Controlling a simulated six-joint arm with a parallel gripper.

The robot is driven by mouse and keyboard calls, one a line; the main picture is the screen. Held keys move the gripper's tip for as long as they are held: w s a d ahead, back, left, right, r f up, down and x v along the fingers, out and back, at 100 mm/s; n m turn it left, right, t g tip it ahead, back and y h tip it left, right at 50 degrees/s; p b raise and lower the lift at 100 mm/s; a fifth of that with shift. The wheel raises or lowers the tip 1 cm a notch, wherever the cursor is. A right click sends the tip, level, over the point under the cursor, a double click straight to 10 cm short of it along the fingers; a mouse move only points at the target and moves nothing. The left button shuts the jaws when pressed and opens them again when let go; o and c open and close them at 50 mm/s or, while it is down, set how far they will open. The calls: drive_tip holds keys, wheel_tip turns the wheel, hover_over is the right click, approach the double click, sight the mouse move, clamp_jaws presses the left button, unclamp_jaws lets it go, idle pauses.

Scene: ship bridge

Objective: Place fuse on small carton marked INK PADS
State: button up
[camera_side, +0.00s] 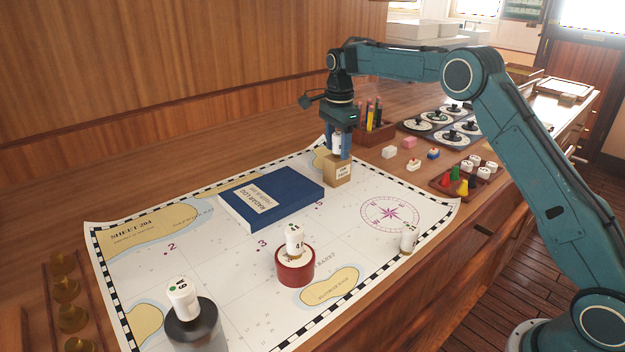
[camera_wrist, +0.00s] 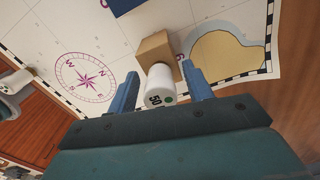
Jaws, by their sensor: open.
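The small brown carton (camera_side: 337,171) stands on the sea chart, just right of the blue book, with lettering on its front too small to read surely. It also shows in the wrist view (camera_wrist: 156,49). A white fuse (camera_wrist: 160,86) marked 50 is on top of the carton, upright as far as I can tell. It shows partly in the side view (camera_side: 336,141), with my fingers in front of it. My gripper (camera_side: 340,156) points down over the carton. Its fingers are open on both sides of the fuse, with gaps visible in the wrist view (camera_wrist: 162,88).
Other white fuses stand on a red pot (camera_side: 295,276), on a dark cylinder (camera_side: 194,334) and on the chart's right edge (camera_side: 409,238). A blue book (camera_side: 285,189) lies left of the carton. A pencil box (camera_side: 375,133) and small blocks stand behind and right.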

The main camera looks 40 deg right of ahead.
sight(339, 135)
drive_tip(key=shift+r, duration=0.1)
drive_tip(key=shift+r, duration=6.05)
drive_tip(key=s+a+r+n+t, duration=0.25)
drive_tip(key=s+r+n, duration=0.25)
drive_tip(key=s, duration=0.5)
drive_tip(key=s+a+r+n+t, duration=0.1)
drive_tip(key=s+a+r+n, duration=0.2)
drive_tip(key=s+r+n, duration=0.5)
drive_tip(key=s+a+f+n+t, duration=0.1)
drive_tip(key=s+f+n, duration=0.2)
drive_tip(key=s+f, duration=0.5)
drive_tip(key=s+a+f+n+t, duration=0.1)
drive_tip(key=s+f+n, duration=0.3)
drive_tip(key=s+f, duration=0.4)
drive_tip(key=s, duration=0.7)
drive_tip(key=shift+s+a, duration=0.15)
drive_tip(key=shift+s, duration=0.15)
